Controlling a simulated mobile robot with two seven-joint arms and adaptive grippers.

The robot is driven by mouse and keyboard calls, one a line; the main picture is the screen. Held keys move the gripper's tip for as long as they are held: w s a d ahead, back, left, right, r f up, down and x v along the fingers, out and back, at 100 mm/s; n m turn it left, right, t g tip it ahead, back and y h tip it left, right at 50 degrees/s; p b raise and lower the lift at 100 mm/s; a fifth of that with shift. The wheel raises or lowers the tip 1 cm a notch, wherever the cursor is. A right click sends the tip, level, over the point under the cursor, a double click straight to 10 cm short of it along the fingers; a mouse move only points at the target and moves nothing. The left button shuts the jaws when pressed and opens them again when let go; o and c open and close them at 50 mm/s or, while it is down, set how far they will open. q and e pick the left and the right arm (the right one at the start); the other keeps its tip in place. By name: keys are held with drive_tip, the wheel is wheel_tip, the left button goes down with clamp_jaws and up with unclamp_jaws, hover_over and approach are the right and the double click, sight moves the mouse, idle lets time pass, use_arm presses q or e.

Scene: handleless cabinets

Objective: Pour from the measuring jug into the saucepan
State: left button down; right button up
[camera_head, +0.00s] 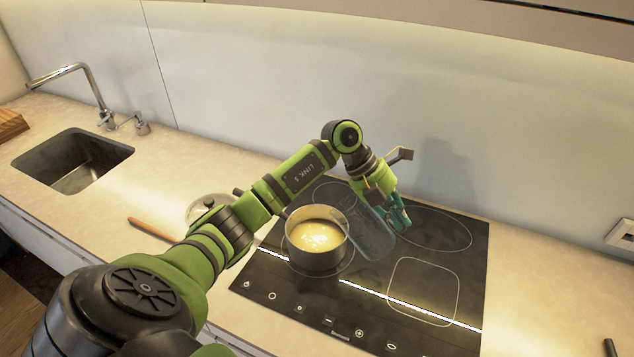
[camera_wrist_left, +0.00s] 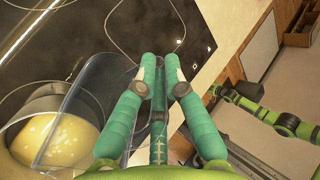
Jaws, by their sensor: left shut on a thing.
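The saucepan (camera_head: 294,246) stands on the hob with pale yellow liquid in it. It also shows at the lower left of the left wrist view (camera_wrist_left: 14,134). The clear measuring jug (camera_head: 372,238) is held at the pan's right side, its rim close to the pan's edge. It looks tilted towards the pan; I see no clear stream. In the left wrist view the jug (camera_wrist_left: 98,105) overlaps the pan, so its contents cannot be told apart. My left gripper (camera_head: 398,212) is shut on the jug, its teal fingers (camera_wrist_left: 164,72) towards the hob.
The black hob (camera_head: 420,225) has free room right of the jug. A lidded pot (camera_head: 208,204) stands behind my left arm, partly hidden. A wooden-handled utensil (camera_head: 150,229) lies on the counter. The sink (camera_head: 70,160) is at the left. Part of my right arm (camera_wrist_left: 290,124) shows.

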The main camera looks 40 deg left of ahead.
use_arm(q)
drive_tip(key=shift+w+d+f+g+y, duration=0.2)
drive_tip(key=shift+d+f+y, duration=0.25)
drive_tip(key=shift+d+f, duration=0.15)
drive_tip(key=shift+w+d+f+g+y, duration=0.15)
drive_tip(key=shift+d+f+g+y, duration=0.05)
drive_tip(key=shift+d+f+y, duration=0.3)
drive_tip(key=shift+w+d+f+g+y+b, duration=0.3)
drive_tip(key=shift+d+f+y+b, duration=0.4)
drive_tip(key=shift+f, duration=0.75)
drive_tip(key=shift+w+d+f+g+y+b, duration=0.15)
drive_tip(key=shift+d+f+g+y+b, duration=0.2)
drive_tip(key=shift+f+y+b, duration=0.9)
drive_tip(key=shift+w+d+f+g+y+b, duration=0.2)
drive_tip(key=shift+d+f+g+y+b, duration=0.3)
drive_tip(key=shift+f, duration=1.15)
use_arm(e)
drive_tip(key=shift+d+f, duration=0.1)
drive_tip(key=shift+f, duration=1.9)
